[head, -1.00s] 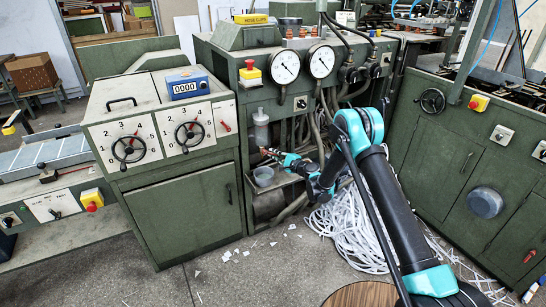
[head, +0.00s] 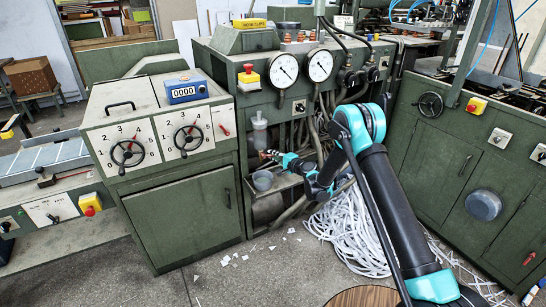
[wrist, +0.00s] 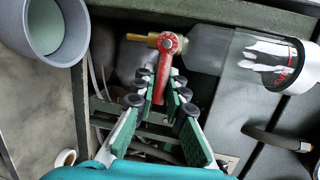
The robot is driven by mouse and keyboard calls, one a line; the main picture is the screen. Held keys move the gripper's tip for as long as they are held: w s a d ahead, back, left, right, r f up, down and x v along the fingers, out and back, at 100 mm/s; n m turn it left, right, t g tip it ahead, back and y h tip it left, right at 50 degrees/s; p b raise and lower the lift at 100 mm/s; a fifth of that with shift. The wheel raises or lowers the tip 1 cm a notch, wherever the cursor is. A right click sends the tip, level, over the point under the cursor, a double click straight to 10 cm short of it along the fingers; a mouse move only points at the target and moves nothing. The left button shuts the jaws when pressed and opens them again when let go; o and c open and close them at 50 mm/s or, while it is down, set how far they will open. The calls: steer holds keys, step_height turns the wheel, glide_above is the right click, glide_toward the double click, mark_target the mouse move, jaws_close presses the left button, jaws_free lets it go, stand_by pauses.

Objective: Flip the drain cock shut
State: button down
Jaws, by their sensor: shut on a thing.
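The drain cock has a red lever (wrist: 164,68) and a brass outlet (wrist: 138,37) at the end of a clear bowl (wrist: 212,50), in the wrist view. The lever lies crosswise to the outlet and points toward my gripper. My gripper (wrist: 162,92) is shut on the lever, with one finger on each side of it. In the head view my gripper (head: 268,154) is at the machine's open bay, just below the upright clear bowl (head: 259,132). The cock is too small to make out clearly there.
A grey cup (head: 263,180) stands below the bowl; it also shows at the upper left of the wrist view (wrist: 72,45). Hoses (head: 318,130) hang right of the bay. A green cabinet (head: 185,215) stands to the left. White paper strips (head: 345,225) lie on the floor.

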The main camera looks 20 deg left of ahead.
steer(key=c, duration=1.6)
jaws_free()
steer(key=shift+o, duration=0.2)
steer(key=shift+d, duration=0.1)
steer(key=v, duration=1.2)
